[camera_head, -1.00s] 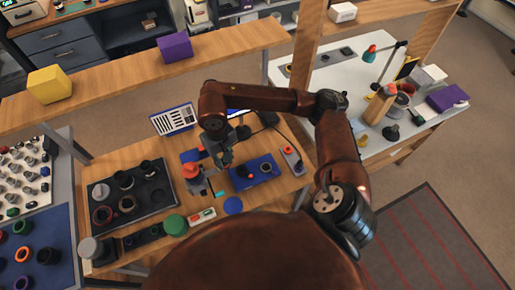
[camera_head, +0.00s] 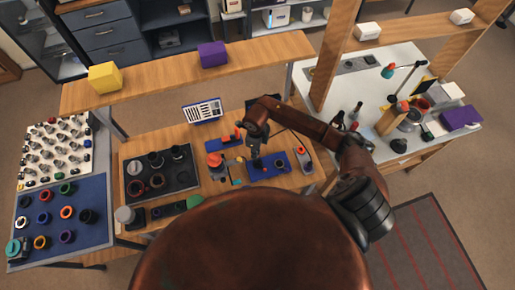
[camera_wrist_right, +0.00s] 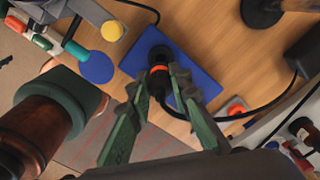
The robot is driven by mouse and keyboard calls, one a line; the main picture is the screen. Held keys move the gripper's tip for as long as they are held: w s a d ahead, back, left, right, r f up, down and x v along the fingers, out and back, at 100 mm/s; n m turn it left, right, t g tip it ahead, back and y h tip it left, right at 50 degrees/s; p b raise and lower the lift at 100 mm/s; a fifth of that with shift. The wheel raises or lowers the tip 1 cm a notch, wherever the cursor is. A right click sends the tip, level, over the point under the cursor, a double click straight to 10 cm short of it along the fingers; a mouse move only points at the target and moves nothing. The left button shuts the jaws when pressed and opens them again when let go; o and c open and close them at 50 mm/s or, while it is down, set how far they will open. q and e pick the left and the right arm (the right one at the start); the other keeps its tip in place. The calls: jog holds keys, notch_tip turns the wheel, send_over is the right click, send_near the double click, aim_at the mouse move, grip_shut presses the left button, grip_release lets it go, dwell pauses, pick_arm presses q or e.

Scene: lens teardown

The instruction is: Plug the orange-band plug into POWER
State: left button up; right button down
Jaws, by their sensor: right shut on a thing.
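The black plug with the orange band (camera_wrist_right: 160,70) is between the green fingers of my right gripper (camera_wrist_right: 164,88) in the right wrist view. My right gripper is shut on it. The plug is at a blue plate (camera_wrist_right: 193,68), beside a round black part (camera_wrist_right: 160,52); I cannot tell whether it touches that part. A black cable (camera_wrist_right: 243,113) runs from the plug to the right. In the head view my right gripper (camera_head: 256,157) is over the blue plate (camera_head: 288,169) and hides the plug. No POWER label is readable. My left gripper is not in view.
A black box (camera_wrist_right: 305,52) stands at the cable's far side. A flat blue disc (camera_wrist_right: 96,67) and a yellow round part (camera_wrist_right: 112,30) lie left of the plate. A dark tray (camera_head: 185,185) with several rings is further left in the head view.

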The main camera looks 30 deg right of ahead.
jog(key=shift+s+d+f+m, duration=0.2)
jog(key=shift+f+m, duration=0.1)
jog(key=shift+m, duration=0.4)
jog(key=shift+f, duration=0.35)
jog(key=shift+f+b, duration=1.15)
jog(key=shift+f, duration=0.6)
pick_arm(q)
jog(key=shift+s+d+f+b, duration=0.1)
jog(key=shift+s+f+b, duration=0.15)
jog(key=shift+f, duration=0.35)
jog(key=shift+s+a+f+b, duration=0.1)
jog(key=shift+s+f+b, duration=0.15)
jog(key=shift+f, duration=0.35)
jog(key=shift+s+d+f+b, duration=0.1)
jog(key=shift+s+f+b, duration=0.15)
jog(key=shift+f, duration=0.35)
pick_arm(e)
jog(key=shift+f, duration=0.9)
pick_arm(q)
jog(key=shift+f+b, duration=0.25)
jog(key=shift+b, duration=0.05)
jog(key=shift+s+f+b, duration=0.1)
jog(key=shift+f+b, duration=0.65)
pick_arm(e)
jog(key=shift+f, duration=0.65)
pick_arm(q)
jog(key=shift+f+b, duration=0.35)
pick_arm(e)
jog(key=shift+s+f, duration=0.1)
jog(key=shift+f, duration=0.3)
